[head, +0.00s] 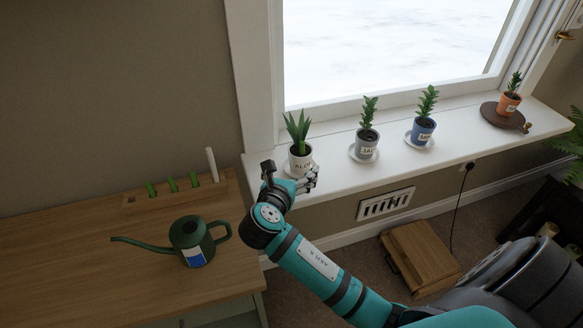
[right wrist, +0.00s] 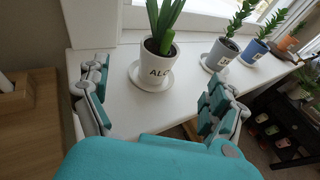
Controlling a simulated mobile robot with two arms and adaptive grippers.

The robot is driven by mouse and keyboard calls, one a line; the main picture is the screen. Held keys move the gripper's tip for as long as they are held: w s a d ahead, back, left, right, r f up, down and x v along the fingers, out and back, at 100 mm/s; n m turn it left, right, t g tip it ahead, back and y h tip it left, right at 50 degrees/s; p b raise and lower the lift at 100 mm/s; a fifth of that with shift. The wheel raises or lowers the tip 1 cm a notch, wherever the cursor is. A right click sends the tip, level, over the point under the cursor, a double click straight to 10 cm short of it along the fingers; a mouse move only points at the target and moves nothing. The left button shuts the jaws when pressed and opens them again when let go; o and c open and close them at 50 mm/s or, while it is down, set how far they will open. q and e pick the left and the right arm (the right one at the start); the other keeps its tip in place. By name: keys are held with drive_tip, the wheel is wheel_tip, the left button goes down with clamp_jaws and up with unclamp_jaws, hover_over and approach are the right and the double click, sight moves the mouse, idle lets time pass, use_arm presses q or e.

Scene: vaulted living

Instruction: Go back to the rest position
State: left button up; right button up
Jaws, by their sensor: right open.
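My right gripper (head: 301,181) is at the front edge of the white windowsill, just in front of a white pot with an aloe-like plant (head: 299,159). In the right wrist view its fingers (right wrist: 160,108) are spread wide, with nothing between them. The white pot (right wrist: 154,75) stands upright on its saucer beyond the fingertips, apart from them. In the head view the gripper hides part of the pot's lower side and saucer. My left gripper is in neither view.
A grey pot (head: 366,144), a blue pot (head: 422,132) and an orange pot (head: 508,103) stand along the windowsill (head: 335,175). A green watering can (head: 192,241) stands on the wooden cabinet top (head: 60,265) at left. A wooden step (head: 421,256) lies on the floor.

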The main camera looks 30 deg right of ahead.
idle(0.3)
drive_tip(key=s+a+f+m+g+y, duration=0.35)
drive_tip(key=s+f+m+y, duration=0.25)
drive_tip(key=s+f+m, duration=0.65)
drive_tip(key=s+a+m+g+y, duration=0.2)
drive_tip(key=s+a+m, duration=0.1)
drive_tip(key=s+m, duration=0.35)
drive_tip(key=s+a+m+g+y, duration=0.1)
drive_tip(key=s+a+m+y, duration=0.2)
drive_tip(key=s+m, duration=0.4)
wheel_tip(320, 180, down, 24)
drive_tip(key=s+n+g, duration=0.1)
drive_tip(key=s+d+f+g, duration=0.1)
drive_tip(key=s+d+f, duration=0.2)
drive_tip(key=s+f, duration=1.3)
wheel_tip(320, 180, down, 2)
drive_tip(key=shift+s+d+n, duration=0.15)
drive_tip(key=shift+s+n, duration=0.15)
drive_tip(key=shift+s, duration=0.05)
drive_tip(key=shift+g, duration=0.25)
